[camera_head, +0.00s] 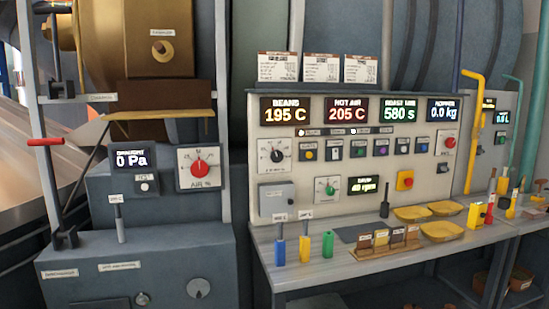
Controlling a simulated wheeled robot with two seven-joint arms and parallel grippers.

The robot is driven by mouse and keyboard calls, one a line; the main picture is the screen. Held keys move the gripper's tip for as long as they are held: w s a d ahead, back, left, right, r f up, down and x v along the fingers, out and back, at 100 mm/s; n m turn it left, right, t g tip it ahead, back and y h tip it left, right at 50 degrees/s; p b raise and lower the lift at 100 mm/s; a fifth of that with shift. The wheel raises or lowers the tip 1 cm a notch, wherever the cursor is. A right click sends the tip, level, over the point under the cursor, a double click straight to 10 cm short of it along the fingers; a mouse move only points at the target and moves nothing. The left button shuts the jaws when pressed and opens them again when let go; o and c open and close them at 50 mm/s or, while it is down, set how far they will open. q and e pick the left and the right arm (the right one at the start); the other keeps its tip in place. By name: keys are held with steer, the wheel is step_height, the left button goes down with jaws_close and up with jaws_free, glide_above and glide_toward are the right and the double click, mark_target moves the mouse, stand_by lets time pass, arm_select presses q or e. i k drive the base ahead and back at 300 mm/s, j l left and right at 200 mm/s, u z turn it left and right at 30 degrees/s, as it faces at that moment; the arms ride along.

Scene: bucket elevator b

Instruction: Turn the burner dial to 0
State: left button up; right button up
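A black round dial (277,155) on a white square plate with a scale sits at the left of the beige control panel (430,185). It looks like the burner dial, but its small label is too blurred to read, and its exact setting is unclear. A red dial (200,167) marked "AIR %" is on the grey cabinet left of the panel. A smaller dial with a green centre (327,190) is lower on the panel. Neither of my grippers shows in the view.
The displays read beans 195 C (286,111), hot air 205 C (347,110) and 580 s (399,110). A shelf (345,262) below the panel holds colored cylinders (304,248), yellow trays (442,231) and cards. A red-handled lever (46,142) stands left. Space before the black dial looks clear.

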mark_target(276, 156)
steer(key=i+l+u, duration=0.1)
steer(key=l, duration=0.4)
steer(key=i+l+u, duration=0.1)
steer(key=l, duration=0.4)
steer(key=i+l+u, duration=0.1)
steer(key=i+l, duration=0.15)
steer(key=l, duration=0.25)
steer(key=i+l, duration=0.1)
steer(key=l, duration=0.4)
steer(key=i+l+u, duration=0.15)
steer(key=l, duration=0.4)
steer(key=l+u, duration=0.1)
steer(key=l, duration=0.4)
steer(key=i, duration=0.1)
